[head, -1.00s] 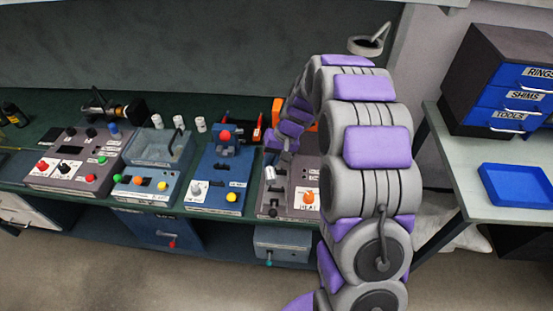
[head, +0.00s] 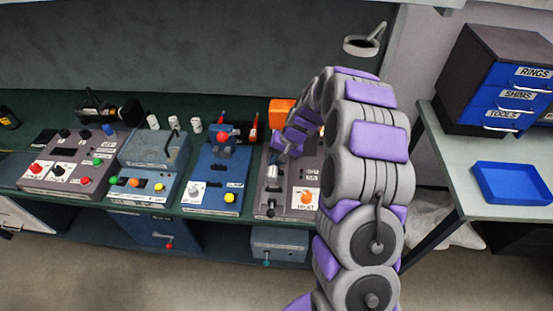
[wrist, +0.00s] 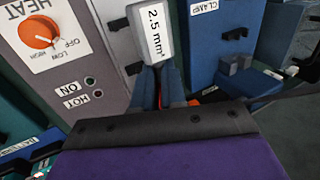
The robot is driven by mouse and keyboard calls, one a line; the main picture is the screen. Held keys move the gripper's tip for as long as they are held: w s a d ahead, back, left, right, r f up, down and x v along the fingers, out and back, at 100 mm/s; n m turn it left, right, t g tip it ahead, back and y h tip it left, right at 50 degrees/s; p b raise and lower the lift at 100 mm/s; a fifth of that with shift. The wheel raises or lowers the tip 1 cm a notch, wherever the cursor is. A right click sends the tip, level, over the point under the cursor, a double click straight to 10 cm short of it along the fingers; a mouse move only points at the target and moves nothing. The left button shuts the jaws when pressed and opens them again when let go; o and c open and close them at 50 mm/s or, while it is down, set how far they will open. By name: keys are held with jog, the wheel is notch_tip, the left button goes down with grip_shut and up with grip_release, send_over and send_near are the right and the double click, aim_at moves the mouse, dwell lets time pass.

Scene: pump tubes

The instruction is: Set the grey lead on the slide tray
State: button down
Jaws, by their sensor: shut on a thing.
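My gripper (wrist: 160,78) is shut on a grey piece with a white "2.5 mm²" label (wrist: 154,36), which I take to be the grey lead. It juts from the fingertips, over the grey panel of the heat unit (wrist: 75,50). I cannot tell for certain which part is the slide tray; my arm hides the unit's right side.
A blue clamp unit (head: 216,185) stands directly left of the heat unit; its "CLAMP" label (wrist: 206,6) shows in the wrist view. Further left are a grey-blue box unit (head: 150,165) and a button panel (head: 65,165). A blue tray (head: 512,183) sits on the right table.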

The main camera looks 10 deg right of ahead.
jog(key=shift+d+f+b, duration=0.15)
jog(key=shift+f, duration=0.45)
jog(key=shift+d+f+b, duration=0.15)
jog(key=shift+f, duration=0.4)
jog(key=shift+a+f+b, duration=0.15)
jog(key=shift+f+b, duration=0.25)
jog(key=shift+f, duration=0.75)
jog(key=shift+f+b, duration=0.45)
jog(key=shift+f, duration=0.95)
jog(key=c, duration=1.1)
grip_release()
